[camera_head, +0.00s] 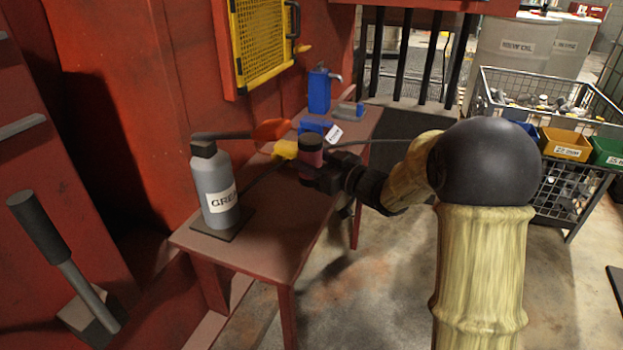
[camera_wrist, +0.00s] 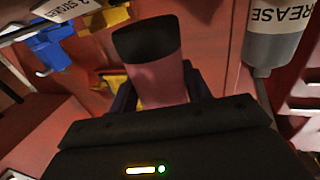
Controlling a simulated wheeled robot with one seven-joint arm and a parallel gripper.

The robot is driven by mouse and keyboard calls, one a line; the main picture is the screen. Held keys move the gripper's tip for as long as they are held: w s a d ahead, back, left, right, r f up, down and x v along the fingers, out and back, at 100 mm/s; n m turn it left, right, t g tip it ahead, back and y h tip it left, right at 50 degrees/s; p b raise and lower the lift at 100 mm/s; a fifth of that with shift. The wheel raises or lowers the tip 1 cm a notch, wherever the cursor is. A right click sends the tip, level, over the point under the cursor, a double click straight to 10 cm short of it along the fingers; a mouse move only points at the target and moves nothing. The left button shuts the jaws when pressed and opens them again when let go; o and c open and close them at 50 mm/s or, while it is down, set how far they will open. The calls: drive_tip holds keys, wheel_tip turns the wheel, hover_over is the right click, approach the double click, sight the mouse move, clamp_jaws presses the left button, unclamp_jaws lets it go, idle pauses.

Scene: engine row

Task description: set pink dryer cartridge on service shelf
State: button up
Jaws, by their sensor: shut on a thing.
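The pink dryer cartridge (camera_head: 311,157) has a dark top and is held upright or nearly so in my gripper (camera_head: 309,172). In the wrist view the cartridge (camera_wrist: 158,75) stands between the two dark fingers of my gripper (camera_wrist: 160,92), which are shut on it. The red service shelf (camera_head: 262,228) lies below and around the gripper along the red wall. I cannot tell whether the cartridge's base touches the shelf; the gripper hides it.
A grey grease bottle (camera_head: 215,185) stands at the shelf's near end. A yellow item (camera_head: 285,149), a blue item with a tag (camera_head: 315,126) and a blue can (camera_head: 319,92) stand farther back. The shelf's near right part is bare. A wire basket (camera_head: 550,95) stands at right.

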drive_tip(key=shift+f+b, duration=0.9)
drive_tip(key=shift+f, duration=1.55)
drive_tip(key=shift+f, duration=0.15)
drive_tip(key=o, duration=1.1)
